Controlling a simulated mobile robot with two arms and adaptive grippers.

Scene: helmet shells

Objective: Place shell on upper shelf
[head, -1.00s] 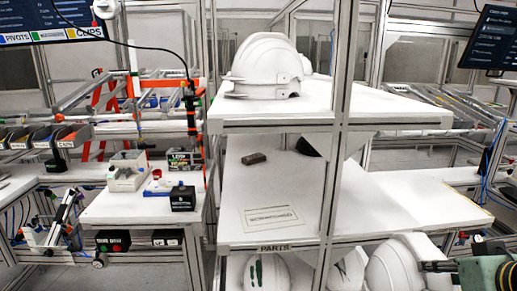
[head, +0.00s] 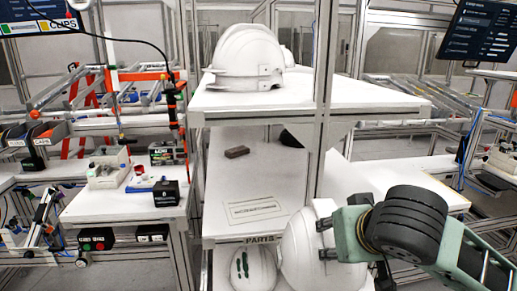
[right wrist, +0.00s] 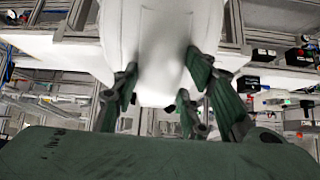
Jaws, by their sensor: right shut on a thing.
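My right gripper (head: 325,238) comes in from the lower right and is shut on a white helmet shell (head: 296,252). The shell is tilted, in front of the rack's right post and beside the middle shelf's front edge. In the right wrist view the same shell (right wrist: 160,40) sits between the dark green fingers (right wrist: 165,95). The upper shelf (head: 375,98) is a white board above; a white helmet shell (head: 247,55) stands on its left part, with another partly hidden behind it. My left gripper is not in view.
The upper shelf's right part is bare, behind a metal post (head: 322,90). The middle shelf (head: 225,190) holds a dark block (head: 237,151) and a label. Another shell (head: 252,270) with green marks sits below. A side table (head: 110,205) with small boxes stands left.

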